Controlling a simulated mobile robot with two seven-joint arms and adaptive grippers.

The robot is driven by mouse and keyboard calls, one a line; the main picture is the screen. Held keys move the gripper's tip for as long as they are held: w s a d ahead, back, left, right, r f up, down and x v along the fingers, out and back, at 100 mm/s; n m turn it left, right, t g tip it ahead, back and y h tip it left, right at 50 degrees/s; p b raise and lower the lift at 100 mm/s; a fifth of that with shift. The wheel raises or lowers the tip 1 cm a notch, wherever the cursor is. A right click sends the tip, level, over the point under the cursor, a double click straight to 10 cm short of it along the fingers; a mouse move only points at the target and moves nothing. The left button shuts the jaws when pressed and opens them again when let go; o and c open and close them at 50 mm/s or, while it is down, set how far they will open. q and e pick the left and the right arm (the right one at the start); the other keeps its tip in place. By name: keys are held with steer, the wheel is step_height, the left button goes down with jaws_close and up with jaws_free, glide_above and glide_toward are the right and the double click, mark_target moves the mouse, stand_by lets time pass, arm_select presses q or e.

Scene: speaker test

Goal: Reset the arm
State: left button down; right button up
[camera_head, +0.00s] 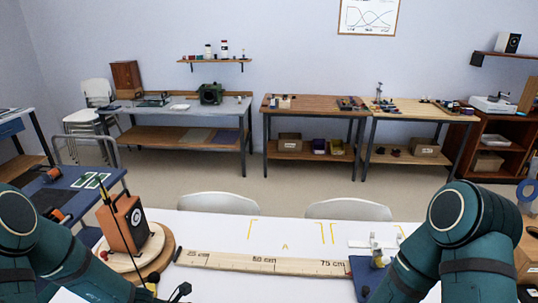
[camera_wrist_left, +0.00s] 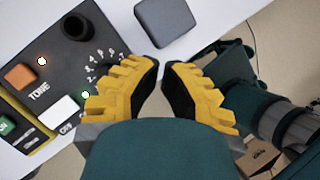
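My left arm (camera_head: 20,240) and my right arm (camera_head: 455,245) show at the lower corners in the head view. In the left wrist view my left gripper (camera_wrist_left: 161,66) has yellow ribbed fingers with black pads. Its tips stand a small gap apart with nothing between them. It is over the white table edge, beside a dark control panel (camera_wrist_left: 62,55) with an orange button labelled TONE, a white button, a green button and a black knob (camera_wrist_left: 76,26). My right gripper cannot be made out in either view.
An orange speaker box (camera_head: 124,222) stands on a round wooden base (camera_head: 157,240). A wooden ruler board (camera_head: 265,263) with centimetre marks runs to a blue piece (camera_head: 366,272) at right. A dark grey block (camera_wrist_left: 165,22) lies beyond my left fingertips. White chairs stand behind the table.

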arm_select(q)
steer(key=s+d+f+m, duration=0.1)
steer(key=s+d+m, duration=0.2)
steer(key=m, duration=0.9)
steer(key=s+d+f+m, duration=0.2)
steer(key=s+d+m, duration=0.2)
steer(key=m, duration=0.9)
steer(key=d, duration=0.3)
steer(key=shift+s+d+f+g+y, duration=0.25)
steer(key=shift+d+f+g+y, duration=0.05)
steer(key=shift+d+y, duration=0.1)
steer(key=shift+a, duration=0.1)
